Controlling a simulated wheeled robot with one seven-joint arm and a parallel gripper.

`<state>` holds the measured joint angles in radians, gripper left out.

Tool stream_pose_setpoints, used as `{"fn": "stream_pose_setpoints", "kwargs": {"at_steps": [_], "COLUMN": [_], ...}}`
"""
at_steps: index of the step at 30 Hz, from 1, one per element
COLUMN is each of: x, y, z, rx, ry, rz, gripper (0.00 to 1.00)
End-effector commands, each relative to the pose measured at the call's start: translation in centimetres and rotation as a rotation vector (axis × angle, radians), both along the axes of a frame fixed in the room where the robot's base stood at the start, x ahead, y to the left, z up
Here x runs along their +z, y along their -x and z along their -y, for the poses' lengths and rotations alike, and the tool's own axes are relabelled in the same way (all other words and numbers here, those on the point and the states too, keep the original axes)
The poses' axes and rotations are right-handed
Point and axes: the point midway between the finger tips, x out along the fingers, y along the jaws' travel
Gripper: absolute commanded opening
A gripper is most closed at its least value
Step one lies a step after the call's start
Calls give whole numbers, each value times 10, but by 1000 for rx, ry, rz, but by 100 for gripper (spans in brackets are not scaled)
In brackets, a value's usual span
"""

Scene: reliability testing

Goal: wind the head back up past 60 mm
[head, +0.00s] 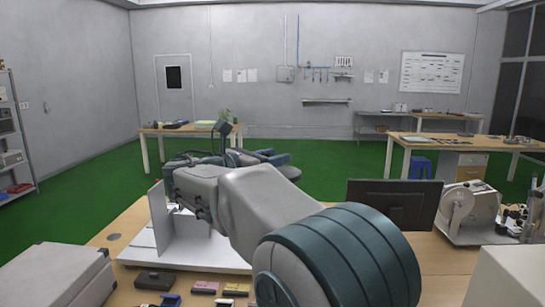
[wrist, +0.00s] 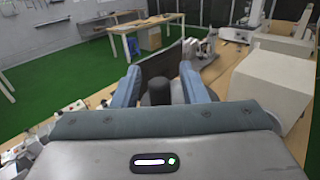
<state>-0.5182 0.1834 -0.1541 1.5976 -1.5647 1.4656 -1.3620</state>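My gripper (wrist: 160,68) points away from the wrist camera, its two blue-grey fingers spread wide apart. A short black cylinder (wrist: 158,92) stands between the fingers near their base, with gaps on both sides; I cannot tell whether it is part of my gripper. In the head view my gripper (head: 276,157) is above the bench, pointing right. A white upright plate (head: 162,222) on a white base (head: 140,250) stands below my wrist, partly hidden by my arm. I cannot make out the head, its winding control or any millimetre reading.
The bench holds a dark monitor (head: 396,204), a machine with a round reel (head: 458,208), a grey box (head: 58,275) and a white box (head: 506,276). Small dark, pink and yellow items lie at its front. Green floor (head: 335,180) is open beyond.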

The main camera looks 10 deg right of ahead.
Motion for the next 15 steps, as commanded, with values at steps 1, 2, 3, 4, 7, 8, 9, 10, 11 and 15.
{"fn": "stream_pose_setpoints", "kwargs": {"at_steps": [1, 2, 3, 4, 7, 8, 9, 10, 11, 15], "x": [0, 0, 0, 0, 0, 0, 0, 0, 0, 0], "y": [0, 0, 0, 0, 0, 0, 0, 0, 0, 0], "z": [0, 0, 0, 0, 0, 0, 0, 0, 0, 0], "rx": [0, 0, 0, 0, -1, -1, -1, -1, -1, 3], "ry": [0, 0, 0, 0, 0, 0, 0, 0, 0, 0], "rz": [0, 0, 0, 0, 0, 0, 0, 0, 0, 1], "gripper": [39, 39, 39, 39, 14, 5, 0, 0, 0, 0]}}
